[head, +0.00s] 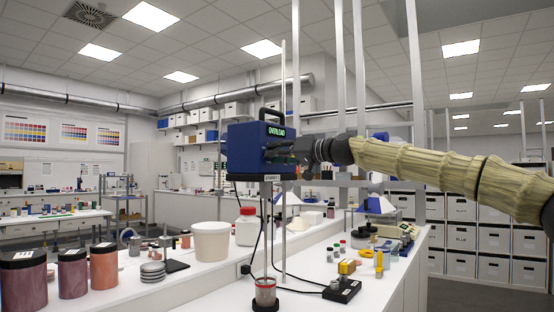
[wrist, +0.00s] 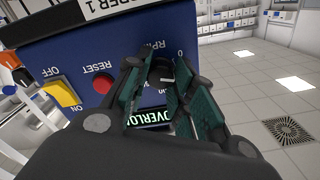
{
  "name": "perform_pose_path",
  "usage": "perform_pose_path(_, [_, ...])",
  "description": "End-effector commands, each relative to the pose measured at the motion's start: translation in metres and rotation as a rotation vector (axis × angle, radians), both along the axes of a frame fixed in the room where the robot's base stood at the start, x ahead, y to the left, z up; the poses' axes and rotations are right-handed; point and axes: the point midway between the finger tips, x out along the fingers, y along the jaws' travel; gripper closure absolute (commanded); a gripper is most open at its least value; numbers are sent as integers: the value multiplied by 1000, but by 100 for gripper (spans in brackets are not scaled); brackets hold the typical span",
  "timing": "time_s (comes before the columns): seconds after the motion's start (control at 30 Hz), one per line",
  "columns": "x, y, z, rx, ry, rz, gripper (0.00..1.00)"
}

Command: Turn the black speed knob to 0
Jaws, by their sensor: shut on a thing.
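The blue stirrer head (head: 245,140) is on a stand in the head view, with a lit green OVERLOAD display (head: 276,131). The wrist view sees its blue front panel (wrist: 80,48) upside down. The black speed knob (wrist: 160,71) sits there beneath the RPM lettering, with a 0 mark at its upper right. My gripper (wrist: 158,80) is shut on the knob, one finger on each side. It also shows at the panel in the head view (head: 288,150). The fingers hide much of the knob and dial, so I cannot read its setting.
A red RESET button (wrist: 103,86) and a yellow OFF switch (wrist: 62,93) are beside the knob. A stirring shaft runs down to a small pot (head: 265,290) on the white bench. Jars (head: 72,272), a white tub (head: 211,241) and a black control box (head: 342,290) stand around it.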

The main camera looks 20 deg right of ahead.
Motion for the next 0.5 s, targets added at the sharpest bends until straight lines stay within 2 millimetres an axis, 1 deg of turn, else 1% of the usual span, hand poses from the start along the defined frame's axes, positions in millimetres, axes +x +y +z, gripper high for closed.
perform_pose_path(0.03, [0, -3, 3, -29, -34, -6, 99])
perform_pose_path(0.5, [-1, -3, 6, -375, -304, -8, 99])
